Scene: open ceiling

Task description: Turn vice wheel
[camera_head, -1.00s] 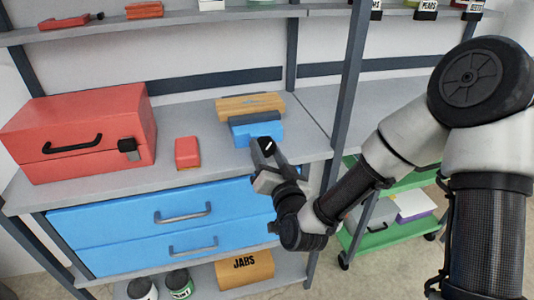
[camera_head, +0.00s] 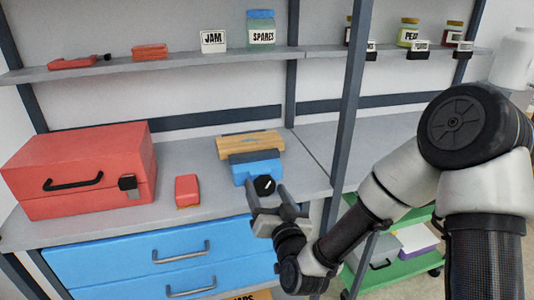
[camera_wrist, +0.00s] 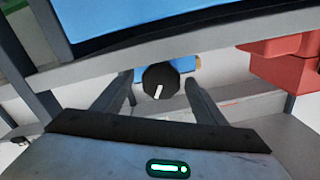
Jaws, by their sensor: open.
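The vice (camera_head: 258,172) is a blue block with a wooden piece behind it, on the grey bench near its front edge. Its wheel (camera_head: 264,185) is a black round knob with a white mark, facing the front. My gripper (camera_head: 267,191) is open in front of the wheel, with one finger on each side of it in the picture. The blue vice body is partly hidden behind the wheel.
A red toolbox (camera_head: 80,172) and a small red box (camera_head: 187,190) stand left of the vice. Blue drawers (camera_head: 165,258) are below the bench. A dark upright post (camera_head: 350,100) stands right of the vice. A green cart (camera_head: 395,262) is at lower right.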

